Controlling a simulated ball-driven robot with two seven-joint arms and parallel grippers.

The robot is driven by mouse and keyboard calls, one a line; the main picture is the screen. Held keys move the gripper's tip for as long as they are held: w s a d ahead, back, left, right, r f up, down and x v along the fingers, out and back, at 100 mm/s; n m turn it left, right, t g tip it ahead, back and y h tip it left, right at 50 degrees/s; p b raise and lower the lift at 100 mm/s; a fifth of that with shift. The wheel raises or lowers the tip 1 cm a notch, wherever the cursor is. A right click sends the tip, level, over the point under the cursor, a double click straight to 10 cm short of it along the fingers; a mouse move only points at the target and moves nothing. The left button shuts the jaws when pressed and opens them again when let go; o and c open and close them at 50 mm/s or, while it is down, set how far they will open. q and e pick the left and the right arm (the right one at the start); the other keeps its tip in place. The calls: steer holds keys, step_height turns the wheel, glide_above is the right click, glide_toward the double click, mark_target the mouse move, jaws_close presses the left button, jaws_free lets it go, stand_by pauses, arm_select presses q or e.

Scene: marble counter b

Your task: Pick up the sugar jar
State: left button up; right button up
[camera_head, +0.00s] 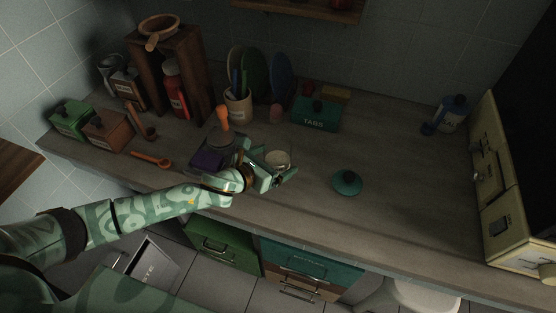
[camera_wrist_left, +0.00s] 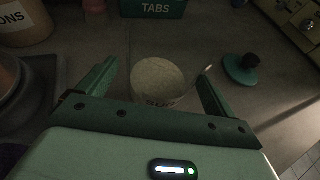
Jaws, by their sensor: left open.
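The sugar jar (camera_wrist_left: 158,80) is a small round cream jar, open at the top and full of pale contents, with dark lettering partly hidden on its front. It stands on the counter in the head view (camera_head: 278,157). A thin spoon-like handle appears at its right side in the wrist view. My left gripper (camera_wrist_left: 158,73) is open, with one green finger on each side of the jar and visible gaps between. It also shows in the head view (camera_head: 275,168), just in front of the jar. My right gripper is not in view.
A teal knobbed lid (camera_head: 346,183) lies on the counter to the right. A green TABS box (camera_head: 316,115) and a utensil crock (camera_head: 238,105) stand behind. A dark purple scale-like object (camera_head: 212,156) is left of my gripper. The counter's right middle is clear.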

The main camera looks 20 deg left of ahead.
arm_select(q)
steer(key=c, duration=1)
steer(key=shift+r, duration=0.1)
steer(key=shift+c, duration=1.4)
steer(key=shift+r, duration=0.1)
